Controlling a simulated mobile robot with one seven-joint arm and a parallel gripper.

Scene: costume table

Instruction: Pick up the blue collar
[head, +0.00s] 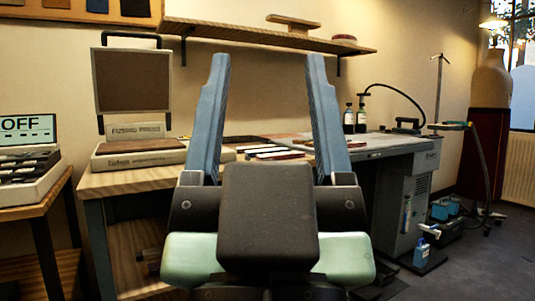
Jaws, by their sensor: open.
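My gripper (268,58) is in the foreground, its two long blue-grey fingers wide apart and nothing between them. It points away from me toward the work table (118,181). Several thin flat strips (268,151), pale and dark, lie on the table behind the fingers, well beyond them. I cannot make out a blue collar among them; they are small, and my gripper hides part of the tabletop.
A fusing press (131,82) with a raised platen stands on the table's left. A wall shelf (260,35) hangs above. At right is a grey ironing station (405,146) with bottles (361,117) and an iron. A tray (28,172) of dark pieces is far left. Floor at right is partly clear.

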